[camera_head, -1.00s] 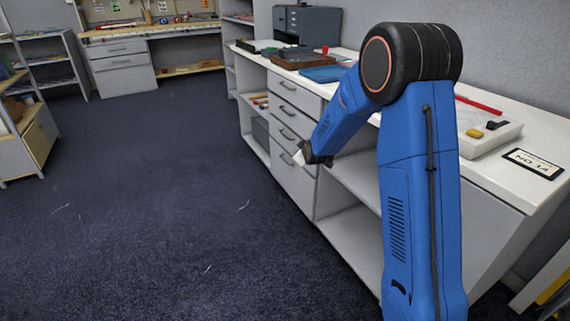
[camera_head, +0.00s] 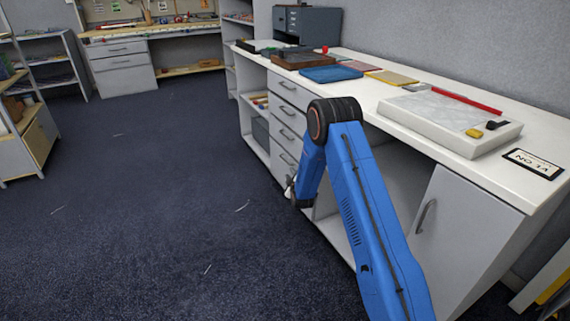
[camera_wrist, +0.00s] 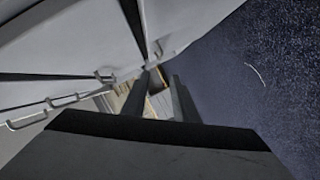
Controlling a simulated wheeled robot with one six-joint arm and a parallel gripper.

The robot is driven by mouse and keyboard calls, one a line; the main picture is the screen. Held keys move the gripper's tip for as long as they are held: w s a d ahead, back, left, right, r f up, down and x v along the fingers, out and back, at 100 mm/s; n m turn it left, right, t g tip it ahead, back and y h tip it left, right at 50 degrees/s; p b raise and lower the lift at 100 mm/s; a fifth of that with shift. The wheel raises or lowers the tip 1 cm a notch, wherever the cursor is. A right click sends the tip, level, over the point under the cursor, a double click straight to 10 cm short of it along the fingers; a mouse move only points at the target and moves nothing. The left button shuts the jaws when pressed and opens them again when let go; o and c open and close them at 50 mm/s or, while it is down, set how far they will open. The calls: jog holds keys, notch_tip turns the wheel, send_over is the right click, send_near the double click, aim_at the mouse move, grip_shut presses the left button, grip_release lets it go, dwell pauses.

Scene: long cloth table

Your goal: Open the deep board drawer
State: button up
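The drawer stack is a column of light grey drawers in the white cabinet, each with a bar handle. The lowest drawer (camera_head: 284,157), which seems to be the deep one, is partly hidden by my arm in the head view. The fronts look closed. In the wrist view the handles line up along the left, and the lowest drawer's front (camera_wrist: 195,22) is nearest the floor. My gripper (camera_head: 292,192) is low in front of it. In the wrist view my gripper's dark fingers (camera_wrist: 160,80) are parted, with the lowest handle (camera_wrist: 164,65) just beyond the tips. Contact cannot be told.
Open shelves (camera_head: 255,130) flank the drawers, and a cupboard door (camera_head: 450,225) is at the right. The worktop (camera_head: 385,100) holds boards, a pale slab (camera_head: 440,118) and a red bar (camera_head: 466,101). The dark carpet (camera_head: 150,210) at left is clear.

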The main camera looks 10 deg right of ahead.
jog(key=x, duration=1.7)
jog(key=shift+f, duration=0.1)
grip_shut()
dwell(1.0)
